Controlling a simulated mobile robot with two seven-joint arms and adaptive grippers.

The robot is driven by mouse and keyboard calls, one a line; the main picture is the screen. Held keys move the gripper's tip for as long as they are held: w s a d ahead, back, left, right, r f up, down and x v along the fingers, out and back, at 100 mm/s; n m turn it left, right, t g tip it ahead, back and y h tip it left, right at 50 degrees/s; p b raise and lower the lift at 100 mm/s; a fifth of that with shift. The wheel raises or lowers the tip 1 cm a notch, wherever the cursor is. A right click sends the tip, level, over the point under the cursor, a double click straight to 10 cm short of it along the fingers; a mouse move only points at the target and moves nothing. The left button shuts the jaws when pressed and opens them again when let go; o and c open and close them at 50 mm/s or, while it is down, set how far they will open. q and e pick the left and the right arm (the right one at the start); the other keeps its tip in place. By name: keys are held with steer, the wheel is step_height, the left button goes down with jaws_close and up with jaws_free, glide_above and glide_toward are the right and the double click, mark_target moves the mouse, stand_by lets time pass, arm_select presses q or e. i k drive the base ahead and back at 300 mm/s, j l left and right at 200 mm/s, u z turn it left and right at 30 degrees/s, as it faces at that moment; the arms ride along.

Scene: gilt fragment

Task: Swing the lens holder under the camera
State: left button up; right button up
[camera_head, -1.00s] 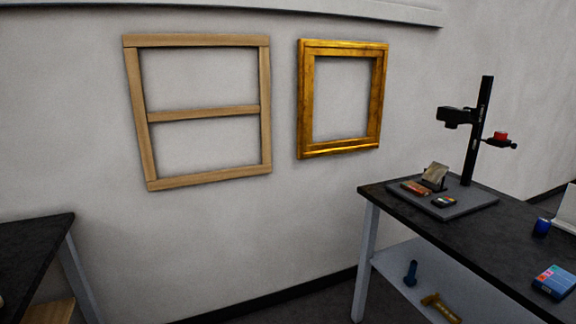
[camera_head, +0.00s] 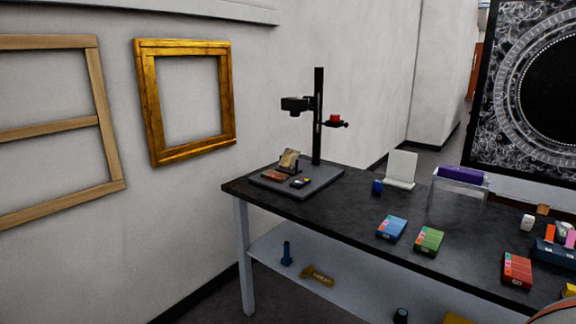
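A black copy stand (camera_head: 318,125) rises from a grey base plate (camera_head: 325,181) on the dark table, in the middle of the head view. A black camera (camera_head: 296,104) sits on its arm, left of the column. A holder with a red round part (camera_head: 335,119), seemingly the lens holder, sticks out to the right of the column, away from the camera. A gilt fragment (camera_head: 289,158) leans on a small dark support on the base, below the camera. Neither gripper is in view.
The dark table (camera_head: 350,218) also bears a blue jar (camera_head: 377,186), a white card (camera_head: 401,167), a purple item on a clear stand (camera_head: 461,175), and blue (camera_head: 391,228), green (camera_head: 429,240) and red (camera_head: 517,270) boxes. A gold frame (camera_head: 148,105) hangs on the wall.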

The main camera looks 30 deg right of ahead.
mark_target(329, 124)
steer(key=z, duration=1.25)
steer(key=i+j+u, duration=0.4)
steer(key=i+j, duration=0.05)
steer(key=j, duration=0.15)
